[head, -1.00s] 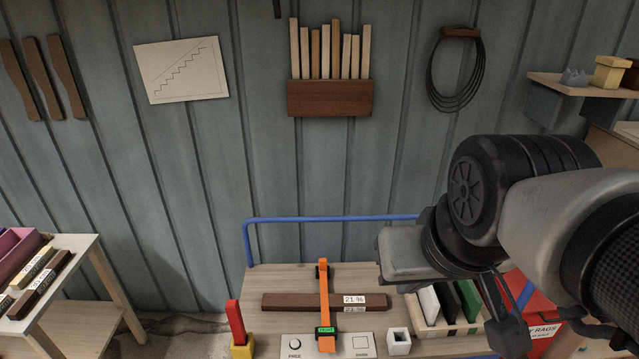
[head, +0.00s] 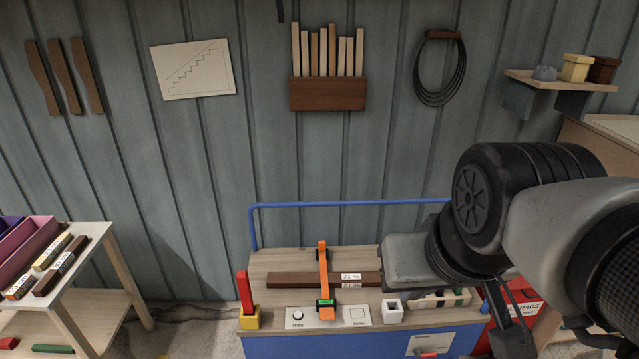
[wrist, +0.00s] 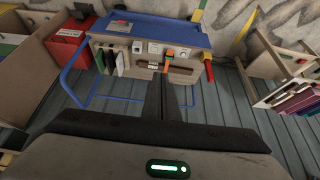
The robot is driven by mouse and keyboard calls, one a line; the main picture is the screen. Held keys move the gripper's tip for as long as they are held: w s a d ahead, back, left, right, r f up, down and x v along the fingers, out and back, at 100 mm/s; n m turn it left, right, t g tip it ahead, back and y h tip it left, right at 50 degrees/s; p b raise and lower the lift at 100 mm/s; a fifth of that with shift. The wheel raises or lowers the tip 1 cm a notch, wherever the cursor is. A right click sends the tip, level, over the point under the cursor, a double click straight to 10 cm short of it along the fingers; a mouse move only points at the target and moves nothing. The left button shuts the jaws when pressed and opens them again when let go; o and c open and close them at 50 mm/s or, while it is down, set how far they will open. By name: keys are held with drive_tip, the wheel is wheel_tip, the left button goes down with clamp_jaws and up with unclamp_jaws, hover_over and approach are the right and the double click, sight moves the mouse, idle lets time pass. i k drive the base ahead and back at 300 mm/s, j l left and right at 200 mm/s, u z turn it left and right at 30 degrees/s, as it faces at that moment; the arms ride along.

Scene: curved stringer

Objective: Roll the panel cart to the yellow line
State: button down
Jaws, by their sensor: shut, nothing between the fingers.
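A unit with a wooden top, a blue front (head: 330,346) and a blue rail along its wall side looks like the panel cart. It also shows in the wrist view, with its blue front (wrist: 150,32) at the top. No wheels are visible. In the wrist view my gripper (wrist: 171,88) is shut and empty, with the unit beyond its fingertips; I see no contact. In the head view my arm hides the unit's right part, and the fingertips cannot be made out.
A side table (head: 92,255) stands left, a red rag bin (head: 522,306) right. Bare floor (head: 185,335) lies between table and unit.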

sight(369, 323)
drive_tip(key=i+l+z, duration=0.3)
drive_tip(key=i+l, duration=0.4)
drive_tip(key=l, duration=0.2)
drive_tip(key=i+j, duration=0.1)
